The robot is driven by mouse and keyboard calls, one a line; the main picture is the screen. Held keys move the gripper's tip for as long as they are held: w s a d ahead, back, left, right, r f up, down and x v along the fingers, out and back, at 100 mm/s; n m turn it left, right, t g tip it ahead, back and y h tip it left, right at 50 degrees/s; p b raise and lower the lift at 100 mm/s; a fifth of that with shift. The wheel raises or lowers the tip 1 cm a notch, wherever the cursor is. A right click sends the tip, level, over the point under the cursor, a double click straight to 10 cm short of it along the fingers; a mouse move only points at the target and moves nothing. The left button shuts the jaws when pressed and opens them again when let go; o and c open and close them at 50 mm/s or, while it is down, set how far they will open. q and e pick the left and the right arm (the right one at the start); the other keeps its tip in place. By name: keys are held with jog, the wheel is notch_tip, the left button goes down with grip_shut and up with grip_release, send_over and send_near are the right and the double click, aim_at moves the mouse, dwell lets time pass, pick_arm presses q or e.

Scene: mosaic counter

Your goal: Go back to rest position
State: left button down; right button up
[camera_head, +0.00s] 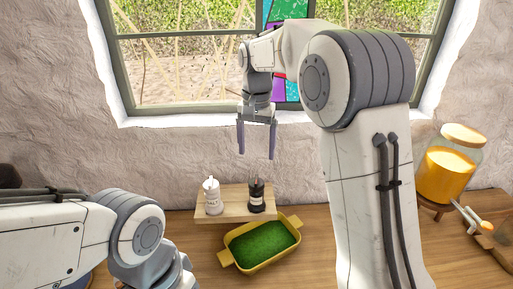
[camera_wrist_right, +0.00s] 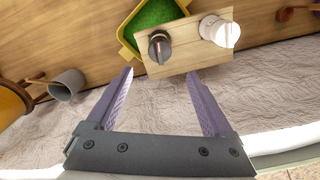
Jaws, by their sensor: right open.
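My right gripper (camera_head: 257,138) hangs fingers down, open and empty, in front of the window and above the small wooden board (camera_head: 230,214). In the right wrist view its two fingers (camera_wrist_right: 160,95) are spread wide with nothing between them. A white bottle (camera_head: 211,196) and a dark bottle (camera_head: 257,194) stand upright on the board. Both bottles also show in the right wrist view, the dark one (camera_wrist_right: 159,46) and the white one (camera_wrist_right: 220,31), apart from the fingers. My left arm comes in at the lower left in the head view; its gripper is not visible.
A yellow tray (camera_head: 228,243) with a green filling sits on the wooden counter (camera_head: 200,272) in front of the board. A jar with yellow contents (camera_head: 446,170) stands at the right. A grey cup (camera_wrist_right: 66,84) shows in the right wrist view. The window is behind.

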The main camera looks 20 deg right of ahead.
jog(key=s+a+f+n+b, duration=0.25)
jog(key=s+a+n, duration=0.45)
jog(key=s+a, duration=0.5)
jog(key=s+f+n, duration=0.3)
jog(key=s+f, duration=0.1)
jog(key=s, duration=0.5)
jog(key=s+d+f+n+y, duration=0.1)
jog(key=s+f+n, duration=0.2)
jog(key=s, duration=0.6)
jog(key=shift+s+f+n, duration=0.3)
jog(key=shift+s+f, duration=0.1)
jog(key=shift+f, duration=0.05)
